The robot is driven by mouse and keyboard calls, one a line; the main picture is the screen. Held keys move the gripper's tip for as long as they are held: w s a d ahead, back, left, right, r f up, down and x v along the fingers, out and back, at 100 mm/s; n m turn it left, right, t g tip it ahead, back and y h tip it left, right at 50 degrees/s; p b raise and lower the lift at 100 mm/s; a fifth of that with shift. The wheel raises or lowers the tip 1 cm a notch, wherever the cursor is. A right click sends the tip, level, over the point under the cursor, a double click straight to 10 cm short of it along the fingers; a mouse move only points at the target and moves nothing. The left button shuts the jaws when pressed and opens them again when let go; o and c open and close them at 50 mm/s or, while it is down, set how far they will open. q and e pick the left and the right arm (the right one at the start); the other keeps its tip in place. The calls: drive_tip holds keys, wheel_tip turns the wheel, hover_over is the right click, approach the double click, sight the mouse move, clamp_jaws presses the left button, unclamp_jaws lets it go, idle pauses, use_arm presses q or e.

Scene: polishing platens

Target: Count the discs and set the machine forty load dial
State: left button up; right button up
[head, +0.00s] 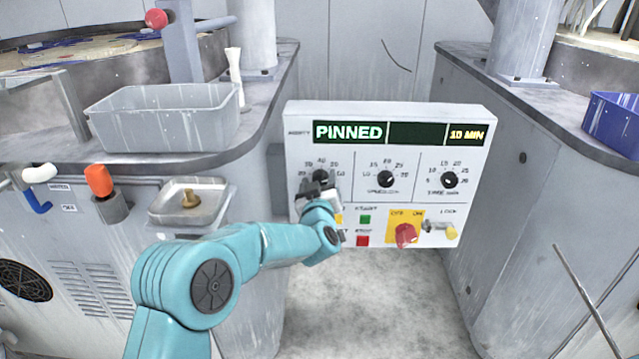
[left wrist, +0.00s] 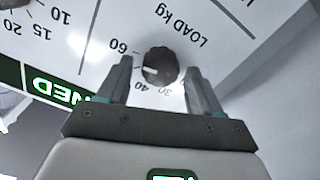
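The control panel (head: 470,120) hangs between two machines; its display reads PINNED and 10 MIN, with a dark middle field. The load dial (head: 320,174), a black knob, is at the panel's left. In the left wrist view the load dial (left wrist: 161,62) is under the label LOAD kg; its white mark points left, between 40 and 60. My left gripper (head: 318,188) is open, also in the left wrist view (left wrist: 158,72), with one finger on each side of the knob and small gaps showing. Pale discs (head: 85,50) lie on the left platen, partly cut off; their number is unclear. My right gripper is out of view.
Two more dials (head: 386,179) are to the right on the panel. Below are green and red buttons (head: 363,240), a red rotary switch (head: 406,235) and a yellow-ended key switch (head: 450,231). A grey bin (head: 165,118) is at left, a blue bin (head: 612,122) at right.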

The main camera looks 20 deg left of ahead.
use_arm(q)
drive_tip(key=c, duration=0.8)
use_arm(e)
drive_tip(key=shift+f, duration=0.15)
use_arm(q)
drive_tip(key=shift+a+f+n+b, duration=0.1)
drive_tip(key=shift+f+n+b, duration=0.05)
drive_tip(key=shift+n+b, duration=3.6)
drive_tip(key=shift+f+n+b, duration=0.1)
drive_tip(key=shift+n+b, duration=3.1)
drive_tip(key=shift+n, duration=1.05)
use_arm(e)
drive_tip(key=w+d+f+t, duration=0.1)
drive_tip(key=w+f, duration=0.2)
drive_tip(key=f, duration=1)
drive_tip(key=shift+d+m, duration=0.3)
use_arm(q)
drive_tip(key=o, duration=1)
